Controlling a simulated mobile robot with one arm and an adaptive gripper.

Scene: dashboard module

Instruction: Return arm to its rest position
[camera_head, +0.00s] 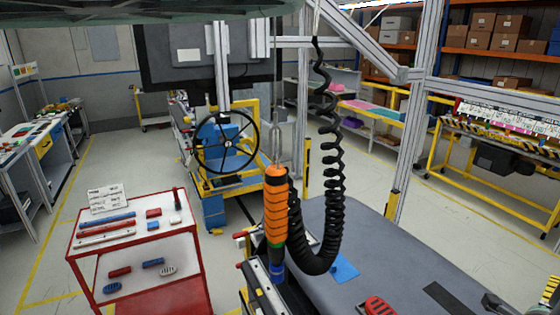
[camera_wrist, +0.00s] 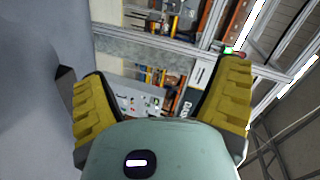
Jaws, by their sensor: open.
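My gripper (camera_wrist: 162,74) shows in the wrist view with its two yellow ribbed fingers wide apart. It is open, and nothing is held between the fingers. Beyond the fingers, shelving and equipment lie at a distance, and the view is tilted. A plain grey-blue surface fills the left side of that view. I cannot make out the gripper with certainty in the head view.
An orange hanging tool (camera_head: 276,207) with a black coiled cable (camera_head: 333,185) hangs above a grey surface (camera_head: 425,240). A red cart (camera_head: 190,255) with small parts stands at left. A steering wheel (camera_head: 227,141) stands behind. Open floor lies left of the cart.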

